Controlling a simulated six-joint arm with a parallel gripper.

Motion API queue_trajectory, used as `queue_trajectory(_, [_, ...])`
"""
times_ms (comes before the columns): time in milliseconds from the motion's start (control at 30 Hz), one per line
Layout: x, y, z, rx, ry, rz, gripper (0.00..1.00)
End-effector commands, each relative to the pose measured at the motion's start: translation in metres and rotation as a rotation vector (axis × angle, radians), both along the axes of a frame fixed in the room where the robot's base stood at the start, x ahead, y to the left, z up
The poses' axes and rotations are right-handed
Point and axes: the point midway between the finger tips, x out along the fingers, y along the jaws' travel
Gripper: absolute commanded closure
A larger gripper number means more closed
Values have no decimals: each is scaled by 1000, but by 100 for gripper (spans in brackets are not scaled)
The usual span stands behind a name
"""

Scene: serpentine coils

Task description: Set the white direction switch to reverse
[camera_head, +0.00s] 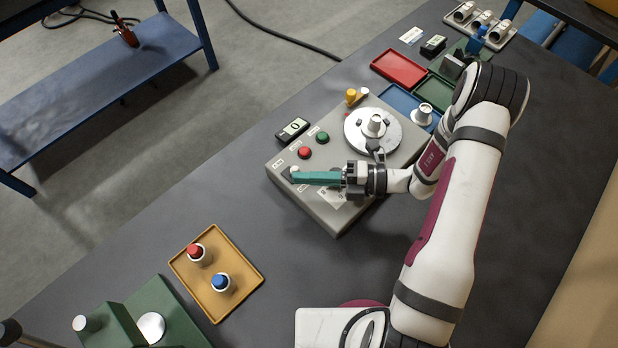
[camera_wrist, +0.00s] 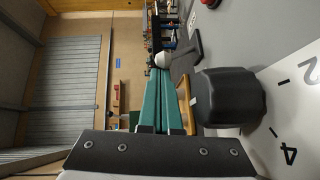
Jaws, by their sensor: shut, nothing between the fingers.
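The white direction switch (camera_head: 294,169) is a small white-tipped lever near the left corner of the grey control box (camera_head: 344,219). In the wrist view its rounded white tip (camera_wrist: 162,59) shows at the end of my fingers, with a dark plate (camera_wrist: 186,60) beside it. My gripper (camera_head: 293,178) has long teal fingers, pressed together with nothing between them. Its fingertips (camera_wrist: 158,72) are right at the switch, touching or almost touching it; I cannot tell which. The lever's lower part is hidden, and its set position is not clear.
A black knob (camera_wrist: 230,97) on a numbered dial stands close beside the fingers. Red (camera_head: 304,152) and green (camera_head: 322,137) buttons sit behind them, and a round turntable (camera_head: 356,136) is on the box. A yellow tray (camera_head: 241,291) stands in front; table between is clear.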

Motion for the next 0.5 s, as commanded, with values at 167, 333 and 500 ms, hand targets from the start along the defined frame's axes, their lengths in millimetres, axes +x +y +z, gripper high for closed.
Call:
queue_trajectory(167, [2,2,2,-28,26,1,100])
queue_trajectory(333, [3,4,4,-60,58,1,100])
queue_trajectory(500, [7,7,8,-118,114,1,100])
